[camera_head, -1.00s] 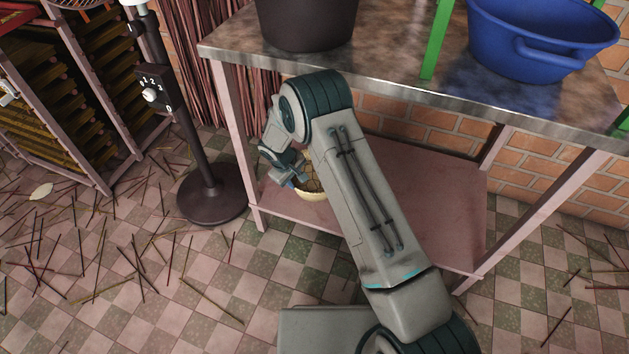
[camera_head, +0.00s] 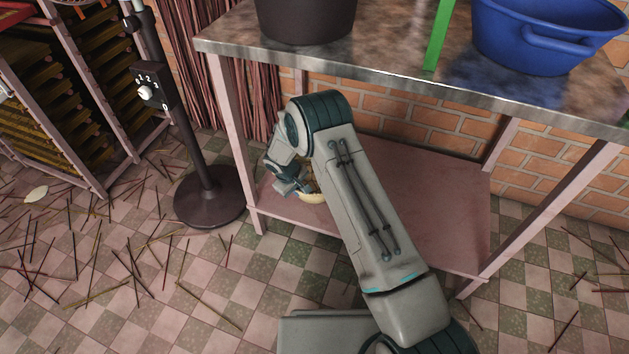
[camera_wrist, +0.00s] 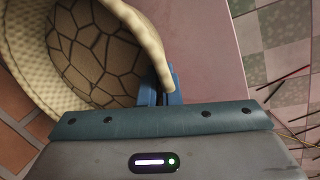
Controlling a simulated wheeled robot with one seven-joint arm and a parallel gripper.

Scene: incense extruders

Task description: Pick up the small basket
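The small basket (camera_wrist: 75,93) is pale cream and woven, with a dark cracked pattern on its inner bottom. In the wrist view it fills the upper left, its rim running down to my gripper (camera_wrist: 161,95). The blue fingertips are close together at the rim, one on each side of it. In the head view the basket (camera_head: 313,198) is on or just over the low pink shelf (camera_head: 425,210), partly hidden by my arm. My gripper (camera_head: 288,183) is at its left side there. I cannot tell whether the basket touches the shelf.
The metal tabletop (camera_head: 395,68) is above the shelf and holds a dark pot (camera_head: 305,18) and a blue tub (camera_head: 545,40). A black stand (camera_head: 208,198) is left of the table leg. Incense sticks lie scattered on the tiled floor. The shelf's right part is clear.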

